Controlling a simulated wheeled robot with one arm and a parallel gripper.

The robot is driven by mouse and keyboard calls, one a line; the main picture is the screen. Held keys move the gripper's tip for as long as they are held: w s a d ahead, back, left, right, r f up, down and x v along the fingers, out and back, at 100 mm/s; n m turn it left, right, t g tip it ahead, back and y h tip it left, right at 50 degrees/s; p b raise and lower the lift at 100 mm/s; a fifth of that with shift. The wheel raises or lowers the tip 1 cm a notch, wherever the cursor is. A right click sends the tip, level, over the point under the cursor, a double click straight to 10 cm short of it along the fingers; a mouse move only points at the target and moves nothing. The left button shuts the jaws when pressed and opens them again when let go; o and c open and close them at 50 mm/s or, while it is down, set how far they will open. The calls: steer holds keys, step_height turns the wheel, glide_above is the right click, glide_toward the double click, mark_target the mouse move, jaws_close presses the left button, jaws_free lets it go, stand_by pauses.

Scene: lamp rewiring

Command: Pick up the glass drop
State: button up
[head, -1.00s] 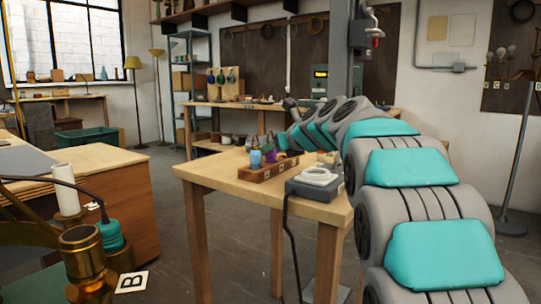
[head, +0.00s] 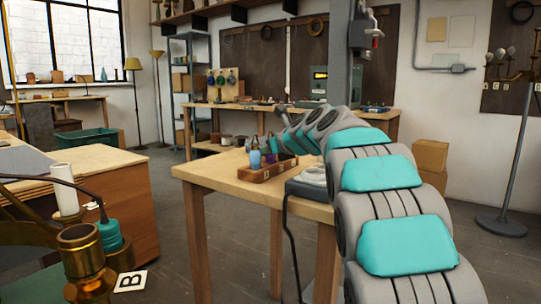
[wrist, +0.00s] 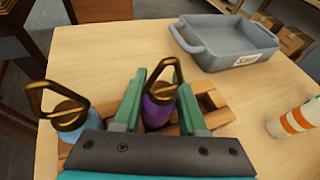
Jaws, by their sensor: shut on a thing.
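A purple glass drop (wrist: 158,110) with a brass hook stands upright at the wooden rack (wrist: 215,108) in the wrist view. My gripper (wrist: 160,92) has its teal fingers on either side of it and is shut on it. The drop's lower part is hidden behind the gripper body. A light blue glass drop (wrist: 68,118) with a brass hook stands to the left, outside the fingers. In the head view the blue drop (head: 255,158) and purple drop (head: 270,150) show at the rack (head: 266,174); my fingers cannot be made out there.
A grey tray (wrist: 190,42) lies beyond the rack on the wooden table (wrist: 115,45). A white and orange striped object (wrist: 292,122) is at the right. In the head view, a brass lamp part (head: 85,258) stands at near left, and cardboard boxes (head: 430,156) sit behind my arm.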

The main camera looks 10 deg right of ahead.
jaws_close()
step_height(320, 180, up, 10)
steer(key=p, duration=0.3)
stand_by(0.3)
stand_by(0.7)
